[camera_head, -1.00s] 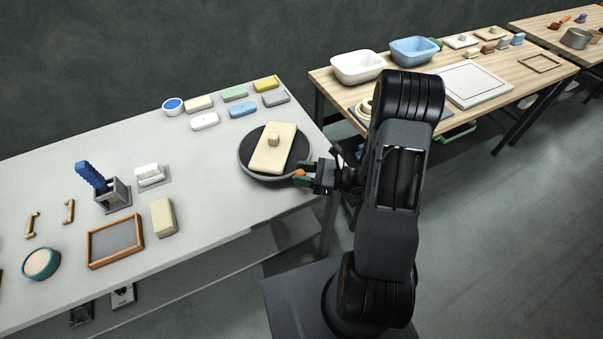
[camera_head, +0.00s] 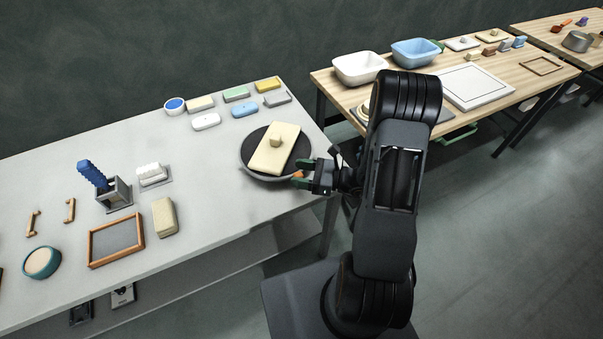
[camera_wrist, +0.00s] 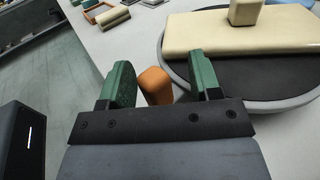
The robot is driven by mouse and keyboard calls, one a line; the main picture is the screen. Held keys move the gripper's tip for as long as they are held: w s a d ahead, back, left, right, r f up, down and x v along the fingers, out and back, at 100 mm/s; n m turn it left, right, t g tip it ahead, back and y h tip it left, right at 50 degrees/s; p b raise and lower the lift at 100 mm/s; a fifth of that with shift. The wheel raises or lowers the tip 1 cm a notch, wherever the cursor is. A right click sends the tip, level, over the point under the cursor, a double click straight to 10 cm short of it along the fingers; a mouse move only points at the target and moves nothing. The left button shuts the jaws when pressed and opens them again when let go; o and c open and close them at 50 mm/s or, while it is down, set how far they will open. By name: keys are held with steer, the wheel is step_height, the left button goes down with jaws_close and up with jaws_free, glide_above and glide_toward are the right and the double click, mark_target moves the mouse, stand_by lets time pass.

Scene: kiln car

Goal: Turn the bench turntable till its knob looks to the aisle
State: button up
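The turntable (camera_head: 244,167) is a round grey disc with a dark top at the right end of the grey bench. A cream slab (camera_head: 268,158) with a small block on top lies across it. Its orange knob (camera_head: 298,175) sticks out at the lower right rim, on the side near my arm. My gripper (camera_head: 300,176) is at that rim. In the wrist view the orange knob (camera_wrist: 155,86) stands between the two green fingers of my gripper (camera_wrist: 160,85). The fingers are apart, with a visible gap on the knob's right; contact on its left is unclear.
Soap-like blocks (camera_head: 235,94) and a blue-topped round dish (camera_head: 174,104) lie behind the turntable. A framed screen (camera_head: 116,241), a sponge-like block (camera_head: 165,217) and a brush holder (camera_head: 113,195) stand to the left. A wooden table (camera_head: 500,72) with basins is at right.

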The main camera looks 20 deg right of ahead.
steer(key=shift+f, duration=0.1)
steer(key=shift+s+d, duration=0.15)
steer(key=shift+d, duration=0.05)
steer(key=b+v, duration=0.2)
steer(key=v, duration=1.1)
steer(key=shift+d, duration=0.15)
